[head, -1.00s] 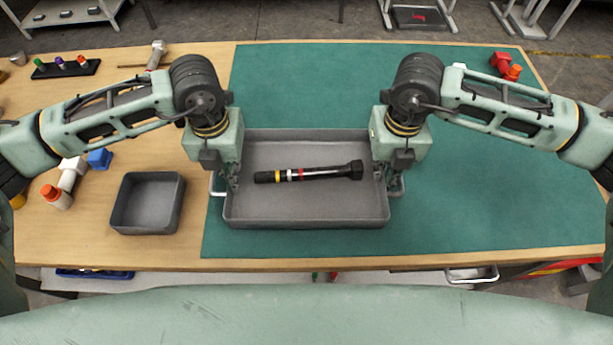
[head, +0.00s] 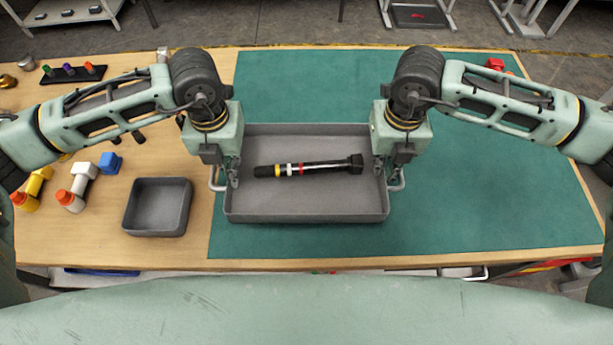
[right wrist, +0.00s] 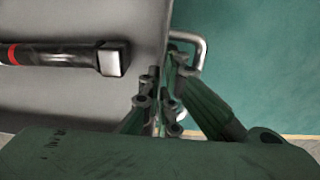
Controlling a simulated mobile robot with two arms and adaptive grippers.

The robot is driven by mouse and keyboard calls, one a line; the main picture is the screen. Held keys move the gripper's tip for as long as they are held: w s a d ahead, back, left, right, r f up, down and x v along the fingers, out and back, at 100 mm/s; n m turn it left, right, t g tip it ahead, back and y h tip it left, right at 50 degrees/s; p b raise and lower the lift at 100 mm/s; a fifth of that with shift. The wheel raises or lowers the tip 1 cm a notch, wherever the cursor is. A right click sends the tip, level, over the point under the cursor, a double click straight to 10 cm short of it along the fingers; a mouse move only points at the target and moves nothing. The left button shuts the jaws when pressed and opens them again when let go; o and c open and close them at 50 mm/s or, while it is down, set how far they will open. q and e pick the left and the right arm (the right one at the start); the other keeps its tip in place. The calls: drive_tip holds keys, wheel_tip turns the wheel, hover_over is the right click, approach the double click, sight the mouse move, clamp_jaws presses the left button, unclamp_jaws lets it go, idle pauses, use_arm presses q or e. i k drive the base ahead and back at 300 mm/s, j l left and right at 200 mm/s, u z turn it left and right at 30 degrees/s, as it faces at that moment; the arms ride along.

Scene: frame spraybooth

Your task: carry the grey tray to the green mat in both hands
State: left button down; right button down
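The grey tray (head: 305,213) is in the middle of the head view, level, over the left part of the green mat (head: 480,205). A black torch-like tool (head: 310,168) with yellow, white and red bands lies in it. My left gripper (head: 229,178) is shut on the tray's left side at the metal handle. My right gripper (head: 391,176) is shut on the right side. The right wrist view shows its fingers (right wrist: 163,100) close together at the tray wall (right wrist: 158,60) and handle (right wrist: 204,50). The gap under the tray is hidden.
A small grey bin (head: 157,208) stands on bare wood left of the mat. A blue block (head: 110,162) and several orange-capped pieces lie farther left. A black rack (head: 73,73) is at the back left. Red parts (head: 495,65) lie at the back right. The mat's right half is clear.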

sight(504, 182)
drive_tip(key=l, duration=2.5)
